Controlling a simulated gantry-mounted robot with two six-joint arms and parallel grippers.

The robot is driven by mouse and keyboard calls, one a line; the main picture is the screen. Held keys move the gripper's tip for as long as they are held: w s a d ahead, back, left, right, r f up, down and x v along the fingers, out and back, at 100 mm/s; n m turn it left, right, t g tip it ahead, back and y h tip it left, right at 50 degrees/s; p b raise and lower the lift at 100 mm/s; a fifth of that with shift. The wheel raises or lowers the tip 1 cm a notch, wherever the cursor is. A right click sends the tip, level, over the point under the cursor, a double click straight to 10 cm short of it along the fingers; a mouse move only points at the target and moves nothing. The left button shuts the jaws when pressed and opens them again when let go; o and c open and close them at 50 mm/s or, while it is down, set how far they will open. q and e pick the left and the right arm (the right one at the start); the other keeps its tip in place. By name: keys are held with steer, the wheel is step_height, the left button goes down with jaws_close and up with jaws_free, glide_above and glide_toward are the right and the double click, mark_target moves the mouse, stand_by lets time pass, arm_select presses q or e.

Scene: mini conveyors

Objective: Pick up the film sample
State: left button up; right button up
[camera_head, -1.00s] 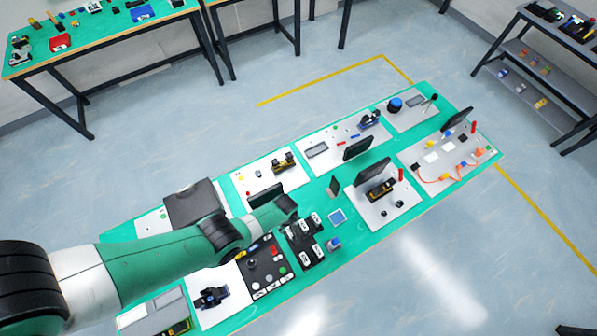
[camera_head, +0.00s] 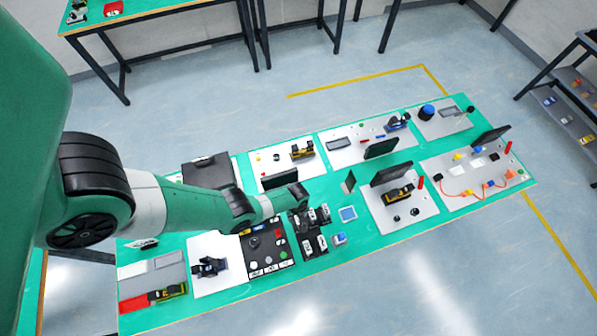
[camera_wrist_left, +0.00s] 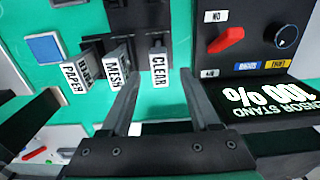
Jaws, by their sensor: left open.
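Several upright sample cards with white labels stand in a black rack (camera_head: 308,232) on the green bench. No label reads film. My left gripper (camera_head: 299,194) is over the rack's far side in the head view. In the left wrist view it is open, its fingers (camera_wrist_left: 160,88) on either side of the CLEAR card's line. I cannot tell whether they touch it. My right gripper is out of view.
A black panel with a red knob (camera_wrist_left: 226,39) and a sensor stand display (camera_wrist_left: 262,103) sit right of the fingers. A blue square pad (camera_wrist_left: 44,48) lies left of the cards. A dark upright screen (camera_head: 280,179) stands behind the gripper.

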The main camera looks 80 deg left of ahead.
mark_target(298, 219)
arm_select(q)
step_height(298, 219, down, 4)
steer(key=b, duration=0.3)
steer(key=shift+d+f, duration=0.15)
steer(key=shift+f, duration=0.05)
steer(key=shift+r, duration=0.2)
jaws_close()
